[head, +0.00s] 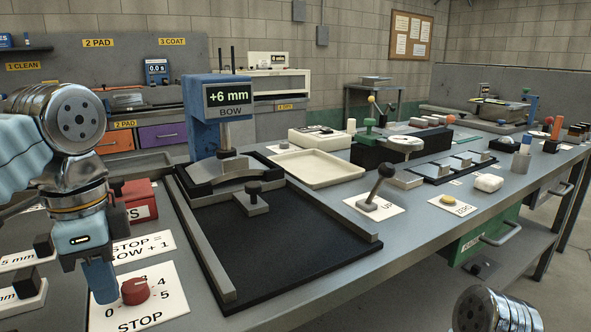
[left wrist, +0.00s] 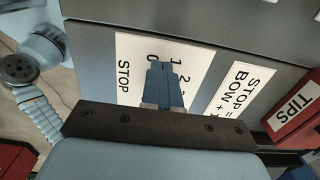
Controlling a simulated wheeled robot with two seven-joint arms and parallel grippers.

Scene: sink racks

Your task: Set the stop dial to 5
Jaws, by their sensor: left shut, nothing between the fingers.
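The stop dial is a red knob (head: 135,290) on a white card (head: 160,312) marked STOP, at the lower left of the head view. The numbers 0, 4 and 5 show around it; the knob's exact setting is too small to tell. My left gripper (head: 106,292) points down, shut and empty, just left of the knob and over the card. In the left wrist view the shut blue fingers (left wrist: 162,88) cover part of the STOP card (left wrist: 128,70), and the knob is hidden. My right gripper is out of view.
A sign (head: 142,247) reads STOP = BOW + 1. The blue gauge (head: 228,97) reads +6 mm BOW. A red TIPS box (head: 140,205) stands behind the sign. Small blocks (head: 25,285) stand left of the gripper. A black tray (head: 270,255) lies right of the card.

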